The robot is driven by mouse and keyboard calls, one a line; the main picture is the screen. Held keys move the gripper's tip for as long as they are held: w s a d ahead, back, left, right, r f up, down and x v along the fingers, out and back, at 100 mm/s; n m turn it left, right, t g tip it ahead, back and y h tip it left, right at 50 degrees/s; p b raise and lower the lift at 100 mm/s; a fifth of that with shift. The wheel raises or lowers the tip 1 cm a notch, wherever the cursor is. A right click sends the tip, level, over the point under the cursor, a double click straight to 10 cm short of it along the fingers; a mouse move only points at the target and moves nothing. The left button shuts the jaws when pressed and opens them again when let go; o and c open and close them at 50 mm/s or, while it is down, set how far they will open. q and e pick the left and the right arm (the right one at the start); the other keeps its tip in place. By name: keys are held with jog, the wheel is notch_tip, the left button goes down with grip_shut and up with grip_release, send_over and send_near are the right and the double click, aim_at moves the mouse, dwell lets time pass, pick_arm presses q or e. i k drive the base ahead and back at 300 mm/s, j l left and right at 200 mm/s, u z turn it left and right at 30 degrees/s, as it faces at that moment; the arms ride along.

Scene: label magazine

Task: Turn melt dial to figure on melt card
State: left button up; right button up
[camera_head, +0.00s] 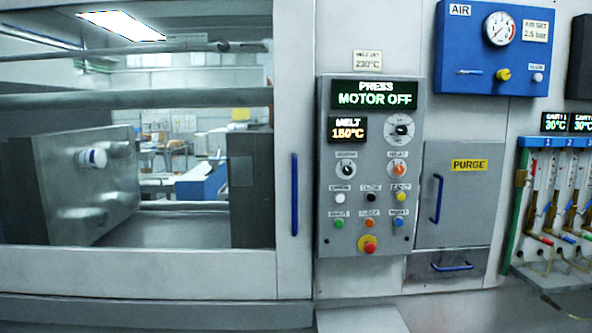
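The melt card (368,60) is a small cream card on the wall above the control panel and reads 230°C. The melt display (347,131) on the panel reads 150°C in orange. To its right is a white round dial (402,128) with a black knob, likely the melt dial; its scale marks and pointer are too small to read. Neither of my grippers is in view, and nothing touches the dial.
The grey control panel (325,215) also holds a motor-off display (375,94), an orange knob (398,169), a black knob (346,170), several push buttons and a red stop button (369,244). A blue door handle (294,194) stands left, a purge door (465,205) right.

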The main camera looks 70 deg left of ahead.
aim_at(401, 130)
jog(key=u, duration=1.85)
